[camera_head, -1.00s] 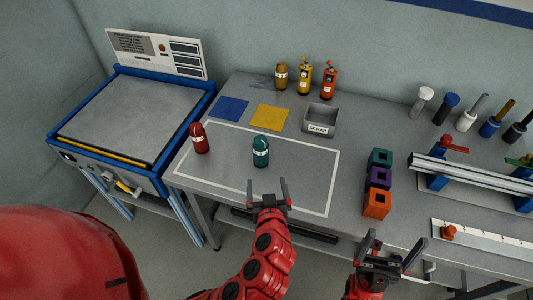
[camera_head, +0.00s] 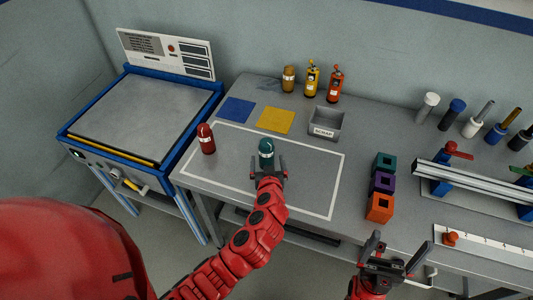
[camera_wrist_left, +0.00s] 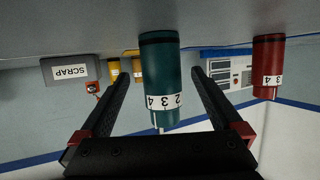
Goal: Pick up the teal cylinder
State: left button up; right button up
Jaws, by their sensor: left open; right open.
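The teal cylinder (camera_head: 266,152) stands on the grey bench inside the white outline. In the left wrist view the teal cylinder (camera_wrist_left: 160,80) has a white number band and lies between and beyond the fingers. My left gripper (camera_head: 268,168) is open at the near side of the cylinder, which hides part of its lower end. The left wrist view shows the gripper's two fingers (camera_wrist_left: 162,100) apart, one on each side of the cylinder in the picture; I cannot tell whether they touch it. My right gripper (camera_head: 400,250) is open and empty by the front edge of the bench.
A red cylinder (camera_head: 206,139) stands to the left. A scrap bin (camera_head: 327,122), blue mat (camera_head: 235,109) and yellow mat (camera_head: 276,120) lie behind. Teal, purple (camera_head: 382,182) and orange (camera_head: 380,207) blocks stand to the right. The outlined area right of the teal cylinder is clear.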

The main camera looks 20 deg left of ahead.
aim_at(267, 160)
pick_arm(q)
jog(key=shift+p+x, duration=0.45)
jog(key=shift+x, duration=1.2)
jog(key=shift+a, duration=0.1)
jog(key=shift+c, duration=0.2)
grip_shut()
